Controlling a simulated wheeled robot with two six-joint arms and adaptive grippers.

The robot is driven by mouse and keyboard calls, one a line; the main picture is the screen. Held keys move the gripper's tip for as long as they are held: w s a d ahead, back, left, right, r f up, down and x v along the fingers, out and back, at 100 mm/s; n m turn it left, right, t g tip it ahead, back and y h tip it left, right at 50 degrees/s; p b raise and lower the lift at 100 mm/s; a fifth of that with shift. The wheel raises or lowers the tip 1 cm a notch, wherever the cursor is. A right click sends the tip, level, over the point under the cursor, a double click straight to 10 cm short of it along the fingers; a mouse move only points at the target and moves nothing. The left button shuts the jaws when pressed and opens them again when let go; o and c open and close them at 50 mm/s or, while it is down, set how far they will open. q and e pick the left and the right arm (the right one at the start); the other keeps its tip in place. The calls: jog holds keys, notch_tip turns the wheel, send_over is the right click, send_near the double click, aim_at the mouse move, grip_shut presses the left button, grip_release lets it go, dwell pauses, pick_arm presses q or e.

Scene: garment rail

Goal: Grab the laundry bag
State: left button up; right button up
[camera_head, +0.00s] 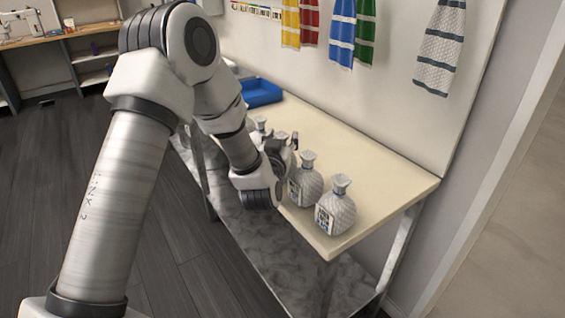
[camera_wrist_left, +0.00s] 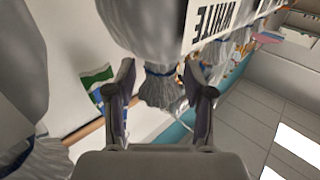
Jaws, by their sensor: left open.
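Several grey-white laundry bags with tied necks stand in a row on the cream table (camera_head: 370,160). The nearest bag (camera_head: 338,210) and the second bag (camera_head: 306,186) show clearly in the head view; those farther along are partly hidden by my left wrist. My left gripper (camera_head: 284,147) is among the bags beyond the second one, at about neck height. In the left wrist view its open fingers (camera_wrist_left: 160,78) stand either side of a bag's gathered neck (camera_wrist_left: 160,92). That bag's body (camera_wrist_left: 150,28) bears a label reading "WHITE". Contact cannot be told.
Another bag (camera_wrist_left: 24,60) is close at the left of the wrist view. A blue tray (camera_head: 262,92) sits at the table's far end. Striped towels (camera_head: 342,30) hang on the wall behind. A grey lower shelf (camera_head: 255,245) lies under the table.

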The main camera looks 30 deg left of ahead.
pick_arm(q)
jog(key=shift+s, duration=0.1)
grip_shut()
